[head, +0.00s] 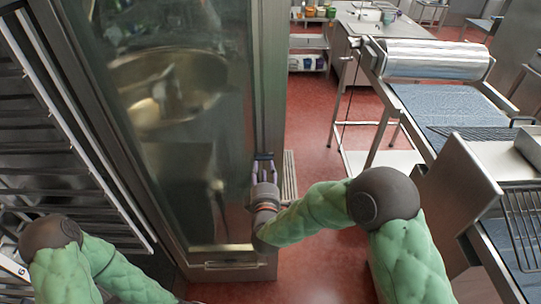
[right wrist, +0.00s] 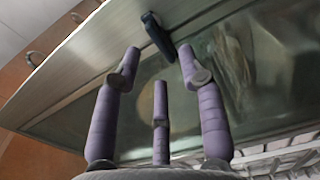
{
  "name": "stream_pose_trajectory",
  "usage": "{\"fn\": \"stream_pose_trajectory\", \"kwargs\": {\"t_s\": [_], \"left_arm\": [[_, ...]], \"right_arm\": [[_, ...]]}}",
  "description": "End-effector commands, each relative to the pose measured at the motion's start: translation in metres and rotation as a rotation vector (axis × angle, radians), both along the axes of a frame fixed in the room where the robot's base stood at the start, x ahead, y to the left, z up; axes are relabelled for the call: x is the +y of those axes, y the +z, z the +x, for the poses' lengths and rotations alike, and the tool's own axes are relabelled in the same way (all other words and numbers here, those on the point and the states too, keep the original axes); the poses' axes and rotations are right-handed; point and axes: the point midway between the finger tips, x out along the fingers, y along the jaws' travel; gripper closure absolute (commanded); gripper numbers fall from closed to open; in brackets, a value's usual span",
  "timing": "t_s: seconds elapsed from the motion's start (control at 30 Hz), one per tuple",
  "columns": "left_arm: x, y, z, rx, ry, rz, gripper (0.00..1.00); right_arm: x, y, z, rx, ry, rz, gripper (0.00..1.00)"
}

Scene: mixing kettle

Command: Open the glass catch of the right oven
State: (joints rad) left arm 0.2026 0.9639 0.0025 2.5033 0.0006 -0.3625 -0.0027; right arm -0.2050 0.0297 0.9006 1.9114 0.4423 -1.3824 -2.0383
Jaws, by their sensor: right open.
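The right oven's tall glass door (head: 180,110) fills the left middle of the head view, with a steel frame (head: 268,80) along its right side. The glass catch (right wrist: 157,36) is a small dark lever on the steel edge in the right wrist view. In the head view I cannot make it out apart from the gripper. My right gripper (head: 264,160) is at the lower part of the frame. In the wrist view its purple fingers (right wrist: 160,62) are open and empty, tips just short of the catch. My left gripper is out of view.
A dark rack with several rails (head: 50,130) stands at the left. At the right are a steel roller machine (head: 435,60) with a blue belt (head: 440,105) and an upright steel panel (head: 455,200). Red floor (head: 310,130) is clear between the door and the machine.

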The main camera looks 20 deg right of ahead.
Motion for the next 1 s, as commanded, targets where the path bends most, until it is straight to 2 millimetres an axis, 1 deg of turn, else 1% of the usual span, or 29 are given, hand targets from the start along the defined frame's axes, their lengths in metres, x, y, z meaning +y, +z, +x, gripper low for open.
{"fn": "stream_pose_trajectory", "kwargs": {"t_s": [0.3, 0.77, 0.8, 0.87, 0.9, 0.93, 1.0], "left_arm": [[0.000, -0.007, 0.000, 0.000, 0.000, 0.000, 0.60], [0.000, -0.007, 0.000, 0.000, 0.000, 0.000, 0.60], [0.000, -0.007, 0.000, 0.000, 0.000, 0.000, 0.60], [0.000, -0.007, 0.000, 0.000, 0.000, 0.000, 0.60], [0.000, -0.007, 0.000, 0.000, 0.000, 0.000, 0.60], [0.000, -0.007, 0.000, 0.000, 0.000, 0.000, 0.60], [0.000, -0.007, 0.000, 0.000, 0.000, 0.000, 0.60]], "right_arm": [[-0.009, -0.001, 0.032, -0.001, -0.001, 0.000, 0.59], [-0.009, 0.001, 0.035, 0.000, 0.000, 0.000, 0.59], [-0.009, 0.001, 0.035, 0.000, 0.000, 0.000, 0.64], [-0.009, 0.000, 0.035, 0.000, 0.000, 0.000, 0.81], [-0.009, 0.000, 0.035, 0.000, 0.000, 0.000, 0.93], [-0.009, 0.000, 0.035, 0.000, 0.000, 0.000, 1.00], [-0.009, 0.000, 0.035, 0.000, 0.000, 0.000, 1.00]]}}
